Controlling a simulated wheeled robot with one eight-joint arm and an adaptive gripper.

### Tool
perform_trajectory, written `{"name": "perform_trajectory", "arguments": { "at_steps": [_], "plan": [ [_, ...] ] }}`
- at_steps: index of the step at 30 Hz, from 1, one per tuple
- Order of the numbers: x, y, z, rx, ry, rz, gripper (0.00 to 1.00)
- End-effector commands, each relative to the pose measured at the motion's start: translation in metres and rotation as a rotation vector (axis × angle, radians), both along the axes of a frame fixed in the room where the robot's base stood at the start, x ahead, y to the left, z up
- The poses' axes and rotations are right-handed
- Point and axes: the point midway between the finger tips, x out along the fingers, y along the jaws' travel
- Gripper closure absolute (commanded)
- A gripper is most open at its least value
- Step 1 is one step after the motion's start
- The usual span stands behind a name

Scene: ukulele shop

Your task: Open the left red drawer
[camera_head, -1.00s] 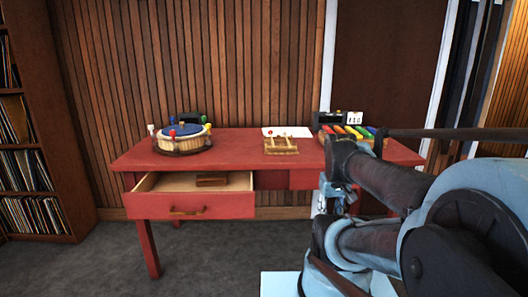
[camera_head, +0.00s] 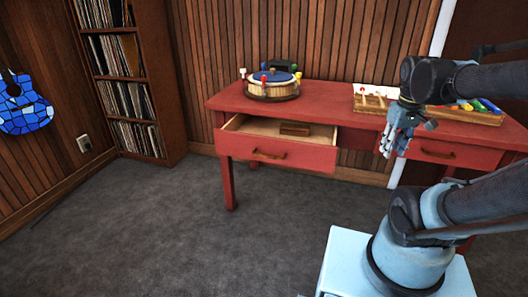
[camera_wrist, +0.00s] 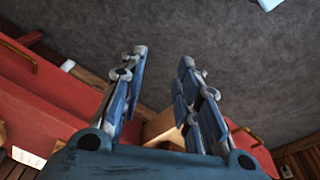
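The left red drawer (camera_head: 270,153) of the red table is pulled out, showing its pale wooden inside and a brown handle (camera_head: 269,154). A small brown block (camera_head: 295,129) lies inside it. My gripper (camera_head: 386,153) hangs in front of the table, to the right of the open drawer and apart from its handle. In the wrist view its two fingers (camera_wrist: 163,55) are spread with nothing between the tips. Part of the drawer's wooden inside (camera_wrist: 160,126) shows behind them there.
The right drawer (camera_head: 455,153) is shut. On the tabletop stand a round drum-like item (camera_head: 272,88), a wooden rack (camera_head: 372,102) and colored bars (camera_head: 480,106). A record shelf (camera_head: 122,80) and a blue guitar (camera_head: 22,105) are at left. The grey floor (camera_head: 180,225) is clear.

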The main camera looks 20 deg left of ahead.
Motion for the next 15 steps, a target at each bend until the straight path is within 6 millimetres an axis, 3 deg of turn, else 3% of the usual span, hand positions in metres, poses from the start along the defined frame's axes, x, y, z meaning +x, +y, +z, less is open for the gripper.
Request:
{"name": "perform_trajectory", "arguments": {
  "at_steps": [6,15],
  "plan": [
    [0.032,0.058,0.024,-0.033,0.002,0.202,0.7],
    [0.058,0.153,0.043,-0.08,0.003,0.472,0.7]
  ]
}}
